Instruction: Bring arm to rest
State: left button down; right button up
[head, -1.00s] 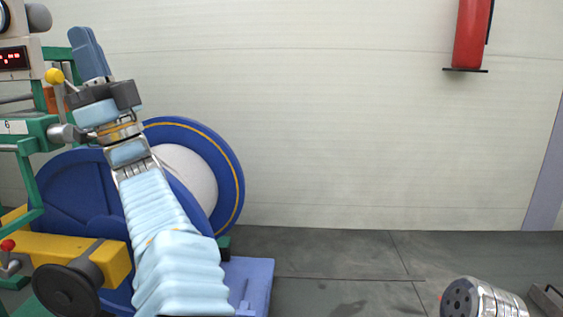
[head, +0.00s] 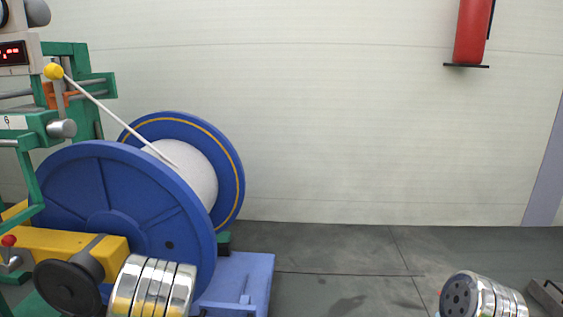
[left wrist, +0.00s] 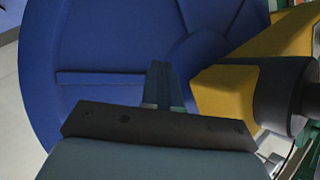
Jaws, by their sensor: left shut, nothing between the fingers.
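My left gripper (left wrist: 162,85) shows in the left wrist view, with its narrow fingers together and nothing between them. It is in front of the blue reel flange (left wrist: 110,50), with the yellow beam (left wrist: 228,92) to its right. In the head view the left gripper is out of sight; only silver rings of my left arm show at the bottom edge, in front of the reel. At the lower right of the head view is a silver ringed part of my right arm; the right gripper is not seen.
The large blue reel (head: 100,195) has white winding (head: 190,175). A white line runs from near the yellow knob (head: 54,71) to it. The green frame (head: 85,60) and dark handwheel (head: 66,288) stand left. A red cylinder (head: 472,32) hangs on the wall.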

pick_arm(q)
jog(key=s+d+f+n+g+h, duration=0.1)
jog(key=s+d+f+g+h, duration=0.25)
jog(key=s+d+f, duration=0.55)
jog(key=s+d+f+n+g+h, duration=0.1)
jog(key=s+d+f+g+h, duration=0.2)
jog(key=s+f, duration=0.7)
jog(key=s+d+f+g+h, duration=0.2)
jog(key=s+d+g, duration=0.1)
jog(key=s+d, duration=0.3)
jog(key=s+d+f+g+h, duration=0.2)
jog(key=s+d+f+h, duration=0.1)
jog(key=s+d, duration=0.35)
notch_tip(320, 180, up, 13)
jog(key=d+p, duration=0.1)
jog(key=p, duration=1.2)
jog(key=shift+d+n, duration=0.15)
jog(key=shift+n, duration=0.15)
jog(key=shift+g+h, duration=0.25)
